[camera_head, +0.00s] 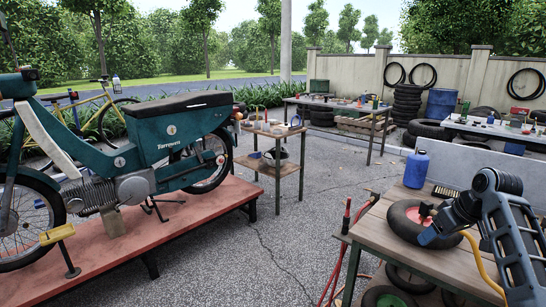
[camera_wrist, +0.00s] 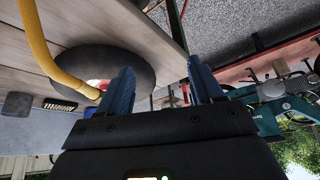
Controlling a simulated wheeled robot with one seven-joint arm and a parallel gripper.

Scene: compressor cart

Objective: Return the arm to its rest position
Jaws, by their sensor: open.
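My arm reaches in from the right edge of the head view, over the near wooden workbench (camera_head: 372,238). My gripper (camera_head: 430,237) is low over the bench, in front of a small black wheel with a red hub (camera_head: 398,224). In the wrist view my gripper (camera_wrist: 161,70) shows two dark blue fingers spread apart with nothing between them. The wheel (camera_wrist: 85,62) lies beside the left finger there, and I cannot tell whether they touch. A yellow hose (camera_wrist: 42,50) also crosses that view. The arm hides part of the bench.
A blue bottle (camera_head: 416,170) stands at the bench's back. A teal moped (camera_head: 165,140) stands on a red platform (camera_head: 150,238) at left.

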